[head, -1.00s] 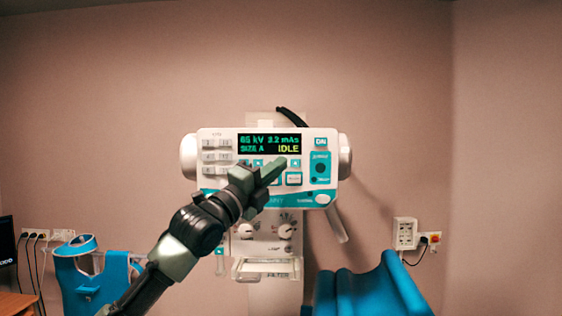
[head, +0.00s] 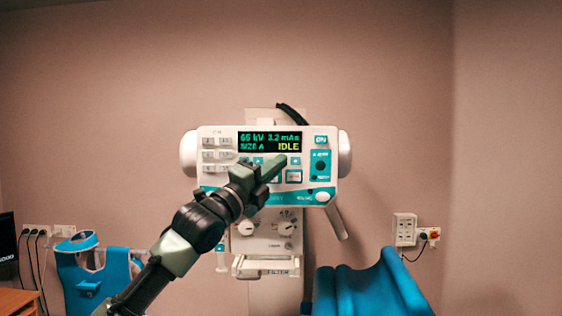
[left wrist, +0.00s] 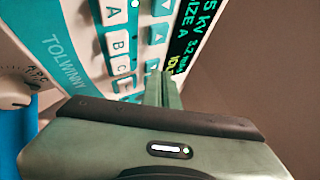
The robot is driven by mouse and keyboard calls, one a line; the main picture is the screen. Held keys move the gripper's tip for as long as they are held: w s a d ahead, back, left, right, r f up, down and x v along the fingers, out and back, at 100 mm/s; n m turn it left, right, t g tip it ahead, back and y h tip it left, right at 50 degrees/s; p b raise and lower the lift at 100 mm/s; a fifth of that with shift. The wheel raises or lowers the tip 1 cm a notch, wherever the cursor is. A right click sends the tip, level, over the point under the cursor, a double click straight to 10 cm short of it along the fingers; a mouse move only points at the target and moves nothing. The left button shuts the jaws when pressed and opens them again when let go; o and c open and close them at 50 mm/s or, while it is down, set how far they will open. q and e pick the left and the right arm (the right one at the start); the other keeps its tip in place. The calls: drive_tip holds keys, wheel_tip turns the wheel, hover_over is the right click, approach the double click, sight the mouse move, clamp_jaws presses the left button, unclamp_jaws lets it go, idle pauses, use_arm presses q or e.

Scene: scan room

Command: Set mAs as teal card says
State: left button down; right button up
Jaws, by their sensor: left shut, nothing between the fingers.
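The white and teal control console (head: 213,181) hangs on the wall. Its display (head: 269,142) reads 65 kV, 3.2 mAs, SIZE A and IDLE. In the left wrist view the display (left wrist: 187,40) runs along the top right, beside arrow buttons (left wrist: 158,34) and the A, B, C buttons (left wrist: 117,43). My left gripper (head: 276,164) is shut and empty, its tips over the button row just below the display; they hide some buttons. The fingers (left wrist: 165,88) also show in the left wrist view; I cannot tell if they touch a button. I see no teal card. My right gripper is out of view.
Below the console are a panel with knobs (head: 265,242) and a filter tray (head: 268,271). A blue padded thing (head: 365,288) stands lower right. A blue apron-like thing (head: 88,270) is at left. A wall socket (head: 404,229) is at right.

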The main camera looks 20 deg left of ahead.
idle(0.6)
use_arm(q)
drive_tip(key=shift+s+d+b, duration=0.15)
drive_tip(key=shift+s+b, duration=0.3)
drive_tip(key=shift+s, duration=0.2)
drive_tip(key=s+b, duration=0.1)
drive_tip(key=s, duration=0.1)
drive_tip(key=s+d+b, duration=0.1)
drive_tip(key=s, duration=0.1)
drive_tip(key=shift+s+d+b, duration=0.2)
drive_tip(key=shift+s+b, duration=0.1)
drive_tip(key=shift+s, duration=0.1)
idle(0.4)
